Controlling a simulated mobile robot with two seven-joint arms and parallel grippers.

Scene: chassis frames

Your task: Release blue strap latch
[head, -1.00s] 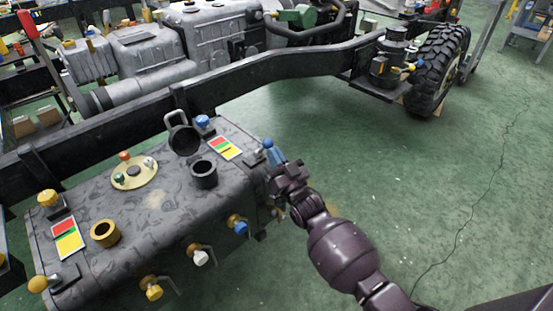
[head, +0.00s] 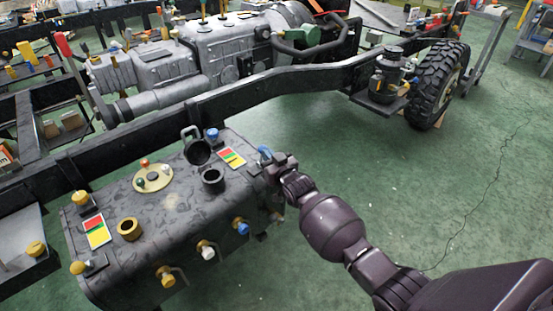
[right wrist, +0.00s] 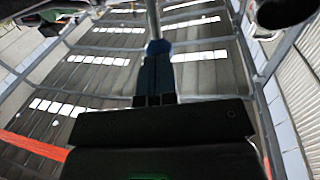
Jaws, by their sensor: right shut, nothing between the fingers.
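The blue strap latch handle (head: 264,152) stands at the right end of the dark grey tank (head: 150,265), near its top back corner. It leans up and to the left. My right gripper (head: 277,163) is shut and empty, right beside the handle on its outer side; whether they touch is hidden. In the right wrist view a blue piece (right wrist: 155,72) stands straight ahead of my dark gripper (right wrist: 154,100), with a grey rod running up from it. My left gripper is not in view.
The black chassis rail (head: 230,100) runs behind. Green floor lies free at right.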

